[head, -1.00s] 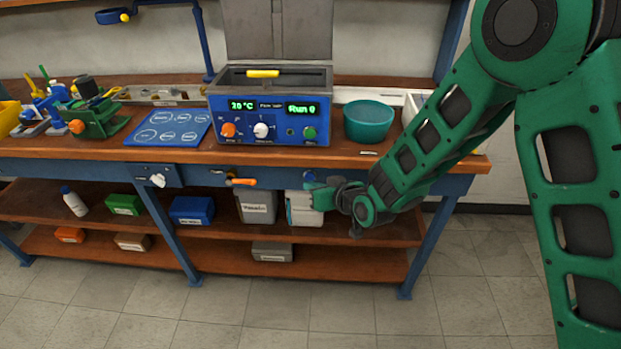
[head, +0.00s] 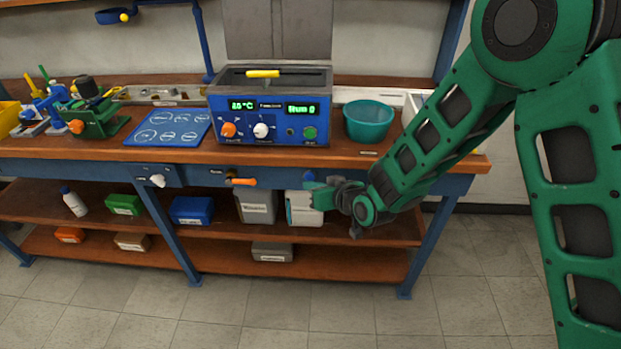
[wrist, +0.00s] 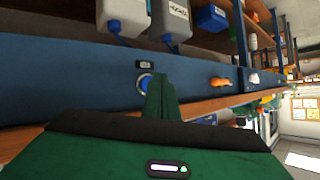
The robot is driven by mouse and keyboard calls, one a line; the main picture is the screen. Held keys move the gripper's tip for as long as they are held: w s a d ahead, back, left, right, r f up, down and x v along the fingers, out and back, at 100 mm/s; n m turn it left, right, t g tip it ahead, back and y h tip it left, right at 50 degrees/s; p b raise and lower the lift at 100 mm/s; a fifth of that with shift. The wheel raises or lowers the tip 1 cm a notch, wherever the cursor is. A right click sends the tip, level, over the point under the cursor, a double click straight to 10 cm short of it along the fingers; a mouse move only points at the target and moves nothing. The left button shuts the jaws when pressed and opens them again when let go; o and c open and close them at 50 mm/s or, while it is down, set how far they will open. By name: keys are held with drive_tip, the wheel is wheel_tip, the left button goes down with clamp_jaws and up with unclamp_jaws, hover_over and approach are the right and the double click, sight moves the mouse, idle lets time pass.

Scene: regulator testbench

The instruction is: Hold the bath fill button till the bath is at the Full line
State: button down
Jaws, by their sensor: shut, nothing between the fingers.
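The bath (head: 217,105) is a blue unit with a grey open tank on the bench, in the head view. Its water level and a Full line cannot be made out. A round blue button with a pale ring (wrist: 144,81) sits on the bench's blue front rail in the wrist view, under a small dark label. It also shows in the head view (head: 308,175). My gripper (head: 310,187) is shut and empty, just in front of the rail by the button. In the wrist view the green fingertips (wrist: 160,78) are immediately right of the button; contact cannot be told.
An orange-handled valve (head: 242,181) and a white one (head: 158,180) stick out from the rail to the left. A teal bowl (head: 369,121) stands right of the bath.

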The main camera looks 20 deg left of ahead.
drive_tip(key=shift+w, duration=0.15)
drive_tip(key=shift+w+a, duration=0.1)
drive_tip(key=shift+w, duration=0.05)
drive_tip(key=shift+w+a, duration=0.1)
drive_tip(key=shift+w, duration=0.4)
idle(7.2)
